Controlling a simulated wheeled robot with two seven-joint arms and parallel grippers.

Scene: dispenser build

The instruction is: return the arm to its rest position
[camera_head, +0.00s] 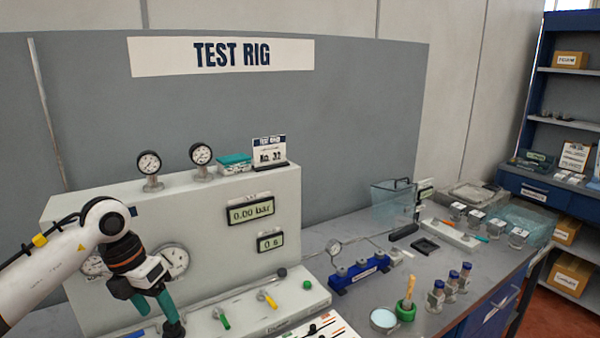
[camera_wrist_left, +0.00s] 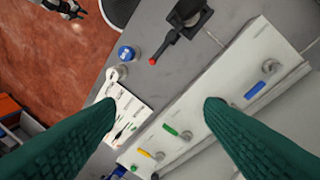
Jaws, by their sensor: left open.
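My left arm (camera_head: 45,275) comes in from the left in the head view, in front of the grey test rig cabinet (camera_head: 90,210). My left gripper (camera_head: 165,312) points down at the front of the cabinet, over the left end of the valve strip. In the left wrist view its two teal fingers are spread wide, with nothing between the fingertips (camera_wrist_left: 160,104). Beyond them show the pale valve strip (camera_wrist_left: 215,105) with blue, green and yellow handles, and a printed white card (camera_wrist_left: 122,112).
Two dial gauges (camera_head: 149,163) stand on the cabinet. A blue manifold (camera_head: 358,273), a round dish (camera_head: 383,319), a green holder (camera_head: 405,311) and small capped bottles (camera_head: 436,296) occupy the bench to the right. A red-tipped lever (camera_wrist_left: 165,48) lies near the valve strip.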

